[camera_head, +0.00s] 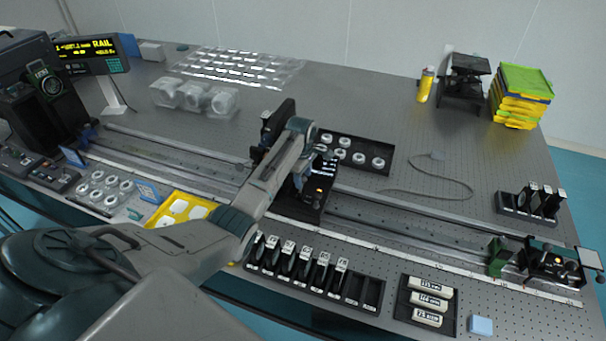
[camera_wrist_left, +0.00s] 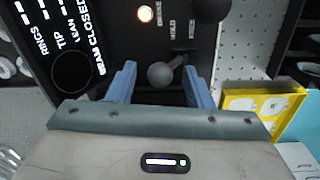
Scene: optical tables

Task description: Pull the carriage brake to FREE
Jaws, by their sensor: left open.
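The carriage (camera_head: 303,207) is a black unit on the long rail, partly hidden by my left arm. In the left wrist view its black panel (camera_wrist_left: 150,48) carries a lit orange-white lamp (camera_wrist_left: 145,14) and small labels that seem to read BRAKE, HOLD and FREE. My right gripper is out of view.
A yellow tray (camera_head: 180,208) and a black rack of optics (camera_head: 310,275) stand in front of the rail (camera_head: 400,219). A black tray of round parts (camera_head: 350,152) lies behind the carriage.

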